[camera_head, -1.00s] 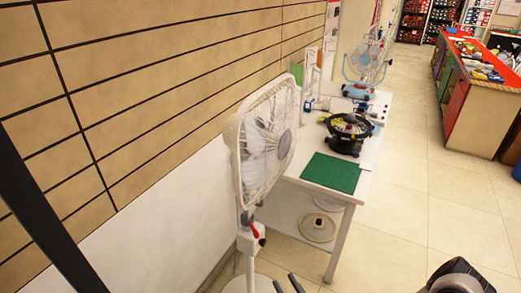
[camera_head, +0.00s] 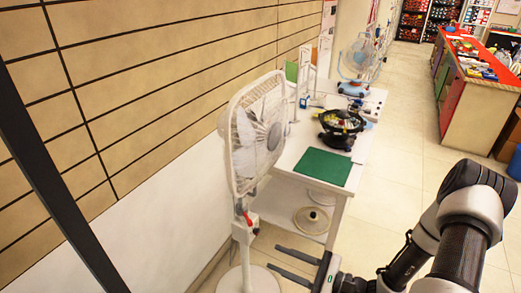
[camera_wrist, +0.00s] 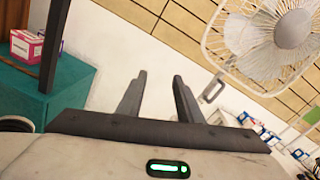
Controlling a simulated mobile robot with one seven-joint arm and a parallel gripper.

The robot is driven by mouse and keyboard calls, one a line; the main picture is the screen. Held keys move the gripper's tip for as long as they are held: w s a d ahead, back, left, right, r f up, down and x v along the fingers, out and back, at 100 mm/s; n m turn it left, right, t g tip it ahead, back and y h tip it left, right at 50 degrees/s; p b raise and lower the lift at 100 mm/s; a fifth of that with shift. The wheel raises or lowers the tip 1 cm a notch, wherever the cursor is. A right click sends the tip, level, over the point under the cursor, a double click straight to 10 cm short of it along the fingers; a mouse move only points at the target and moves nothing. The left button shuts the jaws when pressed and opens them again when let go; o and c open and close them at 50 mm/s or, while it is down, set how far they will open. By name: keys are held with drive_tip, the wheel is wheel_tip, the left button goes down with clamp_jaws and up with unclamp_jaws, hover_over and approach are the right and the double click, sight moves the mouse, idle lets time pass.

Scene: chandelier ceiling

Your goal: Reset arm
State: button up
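My gripper (camera_head: 293,263) shows at the bottom of the head view, in front of the white table and just right of the standing fan's pole. Its two dark fingers are spread apart with nothing between them; the wrist view also shows the open fingers (camera_wrist: 160,95). My arm reaches in from the lower right of the head view with a raised, bent elbow.
A white standing fan (camera_head: 256,135) is close to my gripper. A red-topped counter (camera_head: 470,100) stands far right. Tiled floor between is clear.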

drive_tip(key=s+r+n+g+h+p, duration=0.1)
drive_tip(key=s+r+n+g+h, duration=0.3)
drive_tip(key=r+n, duration=0.35)
drive_tip(key=s+r+n+g+h+p, duration=0.1)
drive_tip(key=s+r+n+g+h, duration=0.1)
drive_tip(key=s+r+n+g, duration=0.35)
drive_tip(key=s+d+r+n+t+h+p, duration=0.1)
drive_tip(key=d+r+n+t+h, duration=0.2)
drive_tip(key=r, duration=0.8)
drive_tip(key=s+d+r+n+t+h, duration=0.1)
drive_tip(key=d+r+n+t+h, duration=0.2)
drive_tip(key=r+h, duration=0.4)
wheel_tip(320, 180, up, 4)
drive_tip(key=shift+s+d+f+t+p, duration=0.1)
drive_tip(key=shift+s+d+t+p, duration=0.3)
drive_tip(key=shift+d, duration=0.55)
